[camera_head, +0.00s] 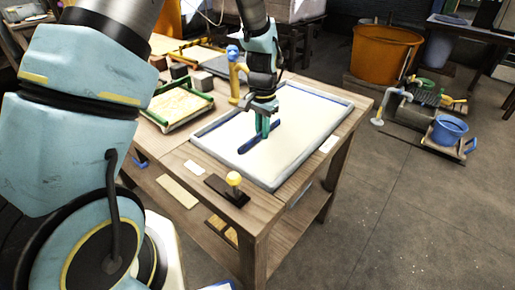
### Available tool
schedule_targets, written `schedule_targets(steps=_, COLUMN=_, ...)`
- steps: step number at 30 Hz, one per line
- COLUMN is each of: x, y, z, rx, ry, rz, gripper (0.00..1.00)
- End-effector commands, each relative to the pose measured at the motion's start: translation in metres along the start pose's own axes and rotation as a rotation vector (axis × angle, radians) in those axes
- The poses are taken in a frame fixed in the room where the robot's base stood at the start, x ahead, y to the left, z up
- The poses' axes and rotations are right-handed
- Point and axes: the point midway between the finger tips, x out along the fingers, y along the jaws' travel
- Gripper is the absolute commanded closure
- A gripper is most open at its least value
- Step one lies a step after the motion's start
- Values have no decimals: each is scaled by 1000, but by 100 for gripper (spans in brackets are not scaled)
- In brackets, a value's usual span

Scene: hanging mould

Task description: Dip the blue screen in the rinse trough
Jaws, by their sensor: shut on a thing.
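My gripper (262,124) points down over the wide pale trough (208,128) on the wooden table. Its teal fingers are shut on a narrow blue bar (248,145), which looks like an edge of the blue screen. The bar lies slantwise at the whitish surface in the trough, inside the rim. The rest of the screen does not show, and I cannot tell how deep it sits.
A green-framed tray (178,119) with a cream sheet lies left of the trough. A dark block with a yellow knob (233,179) stands at the near table edge. An orange tub (385,52) and a blue bucket (449,130) stand beyond.

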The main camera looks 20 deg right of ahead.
Motion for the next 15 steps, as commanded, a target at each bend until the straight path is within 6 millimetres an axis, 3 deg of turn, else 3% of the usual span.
schedule_targets(steps=7, x=0, y=0, z=-15, rx=-1, ry=0, rz=0, gripper=100)
schedule_targets(steps=15, x=0, y=0, z=-15, rx=-1, ry=-1, rz=0, gripper=100)
